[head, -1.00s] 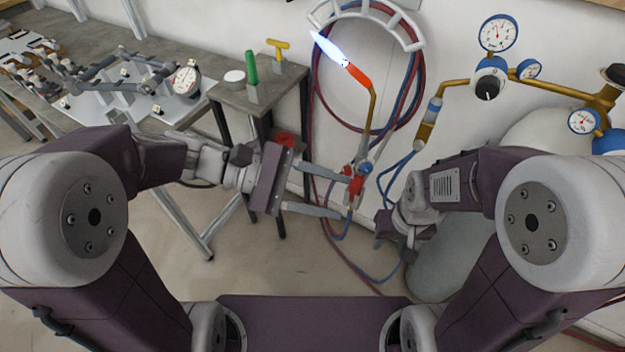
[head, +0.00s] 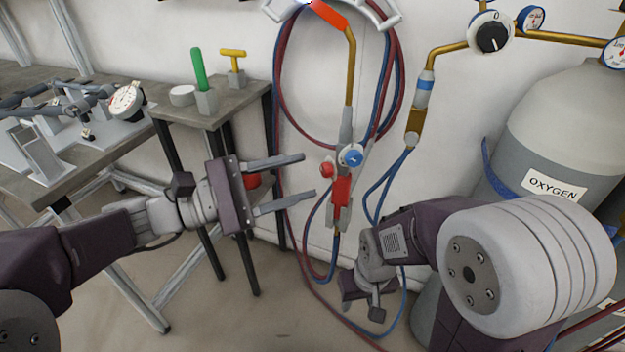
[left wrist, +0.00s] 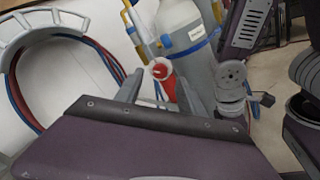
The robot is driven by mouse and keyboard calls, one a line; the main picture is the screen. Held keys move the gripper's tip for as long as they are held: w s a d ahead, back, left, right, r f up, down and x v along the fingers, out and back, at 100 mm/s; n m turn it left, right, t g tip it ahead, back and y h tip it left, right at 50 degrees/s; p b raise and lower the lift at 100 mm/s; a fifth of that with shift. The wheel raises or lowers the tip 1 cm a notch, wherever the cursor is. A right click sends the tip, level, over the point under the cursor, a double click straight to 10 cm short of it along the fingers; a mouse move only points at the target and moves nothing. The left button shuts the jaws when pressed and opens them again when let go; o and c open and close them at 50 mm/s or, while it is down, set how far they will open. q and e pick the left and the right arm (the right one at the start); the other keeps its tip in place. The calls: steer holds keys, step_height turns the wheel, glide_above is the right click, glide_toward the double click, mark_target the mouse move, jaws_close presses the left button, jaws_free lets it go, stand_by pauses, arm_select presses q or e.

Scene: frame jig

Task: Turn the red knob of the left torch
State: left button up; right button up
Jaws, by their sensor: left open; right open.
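One torch (head: 344,135) stands upright against the wall in the head view, with a brass neck and a red-and-grey handle. Its red knob (head: 327,170) is on the left side and its blue knob (head: 350,156) is higher, to the right. My left gripper (head: 309,175) is open and empty, its fingertips just left of the red knob. In the left wrist view, the red knob (left wrist: 160,71) shows between the two fingers, beyond their tips; I see no contact. My right gripper (head: 362,306) is open, low and right of the torch.
Red and blue hoses hang in a loop behind the torch and run to the floor. A grey oxygen cylinder (head: 560,130) with gauges stands at the right. A small table (head: 225,112) with green and yellow handles and a workbench (head: 70,180) are at the left.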

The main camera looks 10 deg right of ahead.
mark_target(322, 171)
arm_select(q)
steer(key=d, duration=0.3)
steer(key=shift+w+d+b, duration=0.2)
steer(key=shift+w+b, duration=0.1)
steer(key=shift+w, duration=0.05)
jaws_close()
steer(key=shift+f, duration=0.1)
